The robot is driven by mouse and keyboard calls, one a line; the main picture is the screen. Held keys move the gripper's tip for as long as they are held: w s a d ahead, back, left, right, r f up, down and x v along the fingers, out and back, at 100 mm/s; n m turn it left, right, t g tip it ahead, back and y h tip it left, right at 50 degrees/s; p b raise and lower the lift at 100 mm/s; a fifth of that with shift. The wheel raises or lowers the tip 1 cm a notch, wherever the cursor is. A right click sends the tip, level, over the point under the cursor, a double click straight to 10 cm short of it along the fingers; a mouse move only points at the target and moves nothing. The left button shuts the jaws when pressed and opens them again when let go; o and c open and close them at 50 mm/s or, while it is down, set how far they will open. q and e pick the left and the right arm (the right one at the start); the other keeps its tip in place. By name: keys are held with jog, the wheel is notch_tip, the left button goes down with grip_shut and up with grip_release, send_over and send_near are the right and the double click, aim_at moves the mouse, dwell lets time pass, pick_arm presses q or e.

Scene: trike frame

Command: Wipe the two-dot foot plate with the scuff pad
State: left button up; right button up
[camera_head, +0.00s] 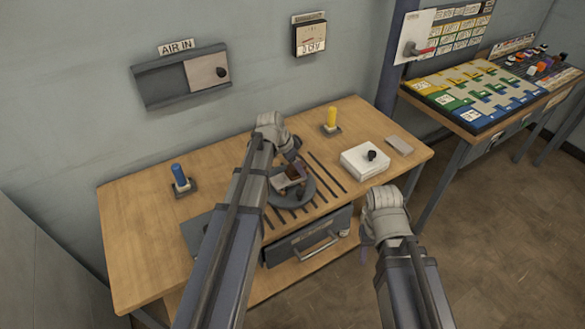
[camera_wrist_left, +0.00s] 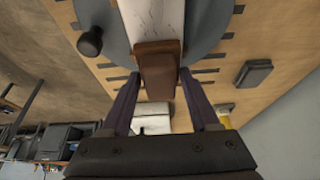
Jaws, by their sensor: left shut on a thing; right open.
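My left gripper (camera_head: 290,172) is over the round grey turntable (camera_head: 309,191) on the wooden bench. In the left wrist view its two fingers (camera_wrist_left: 158,85) are shut on a brown block, which I take to be the scuff pad (camera_wrist_left: 158,72). The pad lies against the end of a pale, scratched plate (camera_wrist_left: 155,20) on the turntable; whether they touch is hard to tell. Dots on the plate cannot be made out. In the head view the plate (camera_head: 284,182) is partly hidden by my left arm. My right gripper (camera_head: 367,252) is open and empty before the bench's front edge.
A white box with a black knob (camera_head: 364,163), a flat grey block (camera_head: 399,144) and a yellow peg (camera_head: 331,117) stand right of the turntable. A blue peg (camera_head: 179,175) stands at left. A drawer (camera_head: 312,242) is under the front edge. The bench's left end is clear.

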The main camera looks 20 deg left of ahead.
aim_at(286, 178)
pick_arm(q)
jog(key=shift+w+d, duration=0.55)
jog(key=shift+w, duration=0.15)
jog(key=shift+f, duration=0.1)
jog(key=shift+s, duration=0.1)
jog(key=shift+c, duration=0.6)
jog(key=shift+s+a, duration=1.15)
jog(key=shift+s, duration=0.15)
jog(key=shift+s+a, duration=1.05)
jog(key=shift+s, duration=0.25)
